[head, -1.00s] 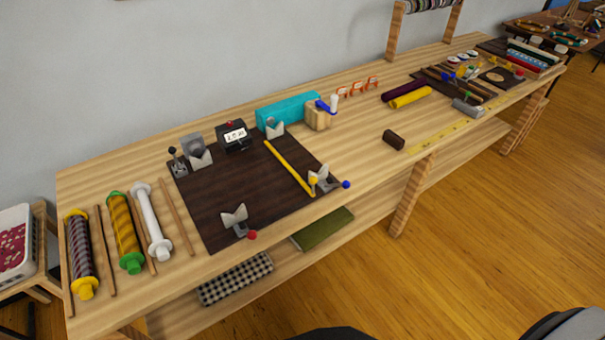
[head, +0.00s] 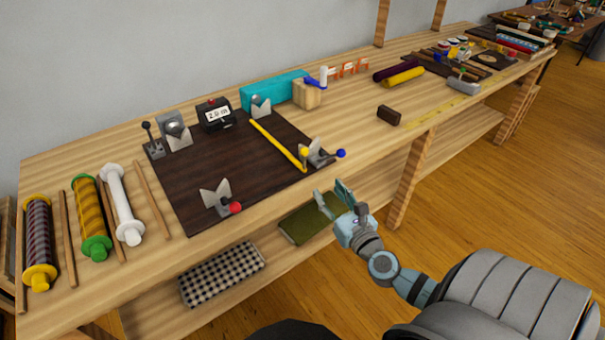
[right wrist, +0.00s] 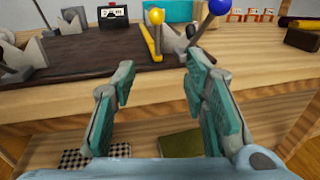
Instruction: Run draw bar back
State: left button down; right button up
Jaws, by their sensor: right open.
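The draw bar is a yellow bar (head: 278,145) lying slantwise on the right part of the dark board (head: 200,180), with a yellow knob (head: 305,152) at its near end. In the right wrist view the yellow knob (right wrist: 155,17) stands ahead, just left of a blue knob (right wrist: 219,6). A grey clamp (head: 318,157) with the blue knob sits beside the bar's near end. My right gripper (head: 333,192) is open and empty, in front of the bench edge and short of the knob. My left gripper is not in view.
A counter box (head: 218,115), grey cradles and a red-knobbed clamp (head: 218,200) stand on the board. Rolls of fabric (head: 90,215) lie left. A teal block (head: 278,93) lies behind. A brown block (head: 388,116) lies right. Green cloth (head: 305,222) lies on the lower shelf.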

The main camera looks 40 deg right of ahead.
aim_at(305, 159)
jog(key=shift+n, duration=0.3)
jog(key=x, duration=0.9)
jog(key=r+x, duration=0.1)
jog(key=x, duration=0.3)
jog(key=shift+w+a, duration=0.15)
jog(key=shift+w, duration=0.05)
jog(key=shift+w+r, duration=0.1)
jog(key=shift+w, duration=0.4)
grip_shut()
